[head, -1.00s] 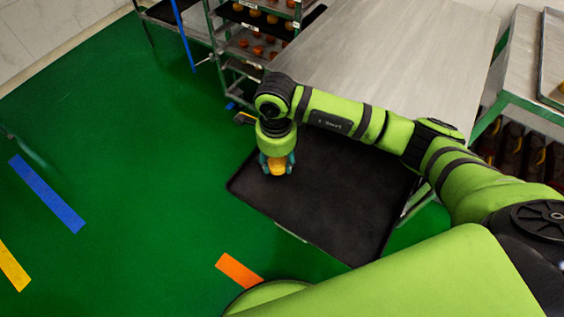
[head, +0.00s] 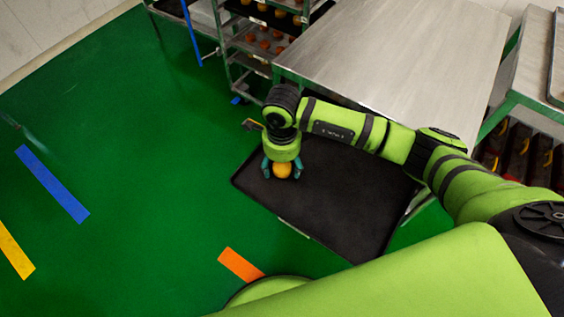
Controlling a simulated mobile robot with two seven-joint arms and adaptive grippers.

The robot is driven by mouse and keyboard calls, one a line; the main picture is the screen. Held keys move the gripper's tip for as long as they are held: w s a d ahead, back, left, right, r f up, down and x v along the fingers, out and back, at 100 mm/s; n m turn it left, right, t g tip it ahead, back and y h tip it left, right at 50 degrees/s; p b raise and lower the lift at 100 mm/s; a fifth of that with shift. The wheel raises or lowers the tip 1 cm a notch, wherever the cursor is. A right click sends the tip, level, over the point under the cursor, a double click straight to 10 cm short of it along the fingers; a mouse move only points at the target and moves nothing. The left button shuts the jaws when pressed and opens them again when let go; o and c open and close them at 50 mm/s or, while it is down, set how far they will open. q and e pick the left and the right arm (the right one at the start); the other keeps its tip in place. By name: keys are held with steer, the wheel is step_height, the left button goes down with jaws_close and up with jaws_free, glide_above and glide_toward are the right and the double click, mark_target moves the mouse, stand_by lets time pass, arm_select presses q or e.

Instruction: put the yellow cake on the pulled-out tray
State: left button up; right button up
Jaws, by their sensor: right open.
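The yellow cake (head: 282,171) is a small round yellow-orange piece near the far left part of the black pulled-out tray (head: 340,205). It appears to rest on the tray. My right gripper (head: 282,173) points down over the cake, with its teal fingers apart on either side of it. The gripper body hides the top of the cake. I cannot tell whether a finger still touches it. My left gripper is not in view.
A steel table (head: 400,60) stands just behind the tray. A rack (head: 250,45) with several baked pieces is at the back. Another table (head: 535,65) is at the right. The green floor (head: 130,120) on the left is clear apart from tape strips.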

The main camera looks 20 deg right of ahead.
mark_target(282, 166)
step_height(282, 166, up, 12)
steer(key=shift+r+b, duration=0.15)
steer(key=shift+b, duration=0.2)
stand_by(0.4)
